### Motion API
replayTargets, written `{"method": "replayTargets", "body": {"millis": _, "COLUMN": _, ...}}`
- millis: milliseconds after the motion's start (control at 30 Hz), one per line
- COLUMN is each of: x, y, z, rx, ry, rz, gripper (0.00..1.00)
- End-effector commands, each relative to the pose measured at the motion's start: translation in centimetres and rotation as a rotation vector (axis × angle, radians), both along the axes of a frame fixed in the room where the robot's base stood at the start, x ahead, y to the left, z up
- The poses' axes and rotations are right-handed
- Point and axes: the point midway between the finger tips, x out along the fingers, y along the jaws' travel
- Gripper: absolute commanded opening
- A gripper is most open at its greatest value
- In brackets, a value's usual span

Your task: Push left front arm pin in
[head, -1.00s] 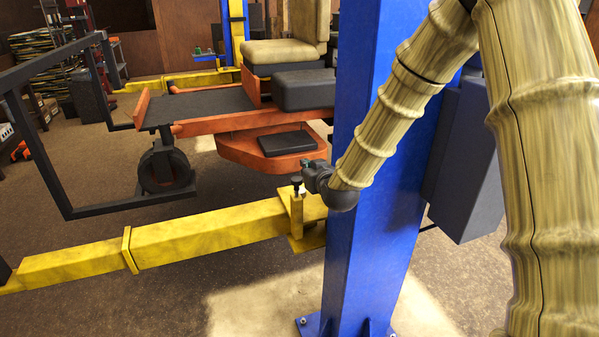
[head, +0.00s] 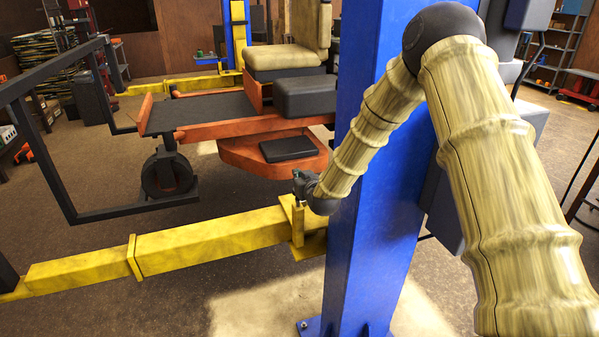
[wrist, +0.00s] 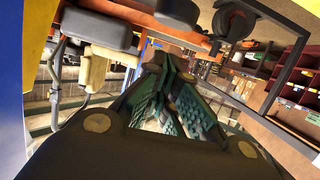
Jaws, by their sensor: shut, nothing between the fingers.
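The yellow lift arm (head: 200,247) runs from the left to the blue post (head: 374,225). At its post end an upright yellow bracket (head: 297,222) stands on the arm. The pin's dark head cannot be made out now; my gripper covers the top of the bracket. My gripper (head: 300,176) is at the bracket's top, just left of the post; contact cannot be told. In the wrist view my gripper (wrist: 168,62) has its green ridged fingers drawn together with nothing between the tips. The pin is not seen in the wrist view.
The blue post stands close beside my forearm. The orange mower (head: 240,130) with its black deck and tan seat (head: 285,57) is behind the lift arm. A dark frame (head: 50,160) stands at the left. The floor in front of the lift arm is clear.

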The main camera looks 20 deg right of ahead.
Motion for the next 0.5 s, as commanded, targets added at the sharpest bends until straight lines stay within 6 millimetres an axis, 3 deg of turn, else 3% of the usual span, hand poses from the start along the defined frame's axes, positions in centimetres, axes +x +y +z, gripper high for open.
{"method": "replayTargets", "body": {"millis": 233, "x": 0.0, "y": -0.1, "z": -1.7, "rx": 0.0, "ry": 0.0, "rz": 0.0, "gripper": 0.0}}
{"method": "replayTargets", "body": {"millis": 500, "x": -0.1, "y": -0.1, "z": -2.2, "rx": 0.0, "ry": -0.002, "rz": 0.0, "gripper": 0.0}}
